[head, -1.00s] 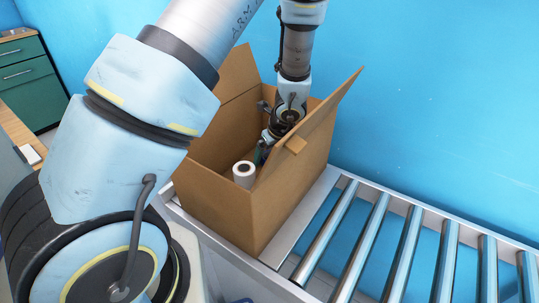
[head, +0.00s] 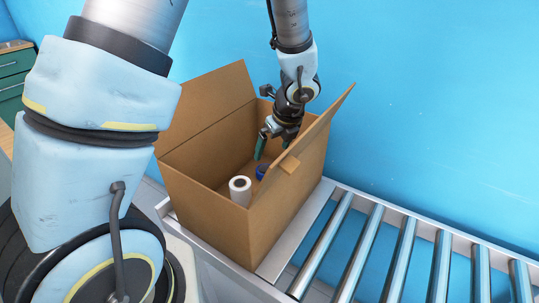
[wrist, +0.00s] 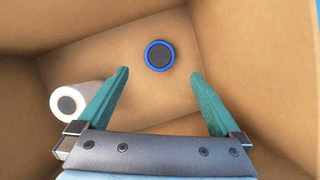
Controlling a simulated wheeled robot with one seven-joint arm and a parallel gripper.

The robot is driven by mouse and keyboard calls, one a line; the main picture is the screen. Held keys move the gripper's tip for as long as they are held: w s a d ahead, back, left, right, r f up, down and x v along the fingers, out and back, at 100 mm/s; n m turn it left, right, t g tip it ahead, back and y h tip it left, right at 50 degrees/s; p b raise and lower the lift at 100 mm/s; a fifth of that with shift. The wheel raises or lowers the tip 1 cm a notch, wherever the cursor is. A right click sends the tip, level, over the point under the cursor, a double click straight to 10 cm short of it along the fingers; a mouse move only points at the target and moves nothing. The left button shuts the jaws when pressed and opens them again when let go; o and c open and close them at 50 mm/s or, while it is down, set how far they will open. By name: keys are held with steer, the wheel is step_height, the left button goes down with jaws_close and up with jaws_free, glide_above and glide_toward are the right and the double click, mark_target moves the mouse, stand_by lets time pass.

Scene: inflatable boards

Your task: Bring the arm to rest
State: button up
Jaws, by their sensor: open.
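My gripper (head: 268,146) is over the open cardboard box (head: 208,204), with its fingertips still below the top of the box's raised flaps. In the wrist view my gripper (wrist: 160,88) is open, with nothing between its two green fingers. A blue-rimmed round item with a dark top (wrist: 159,56) rests on the box floor, apart from the fingers; in the head view it shows partly (head: 262,171) behind a flap. A white roll with a dark core (head: 240,189) stands in the box, and in the wrist view it appears left of the left finger (wrist: 70,106).
The box stands at the end of a roller conveyor (head: 384,252), whose visible rollers to the right are bare. A blue wall (head: 440,100) is behind. A green drawer cabinet (head: 12,85) stands at the far left. The box flaps stand up close around my gripper.

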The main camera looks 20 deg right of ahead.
steer(key=shift+s+r, duration=0.2)
steer(key=shift+r, duration=0.35)
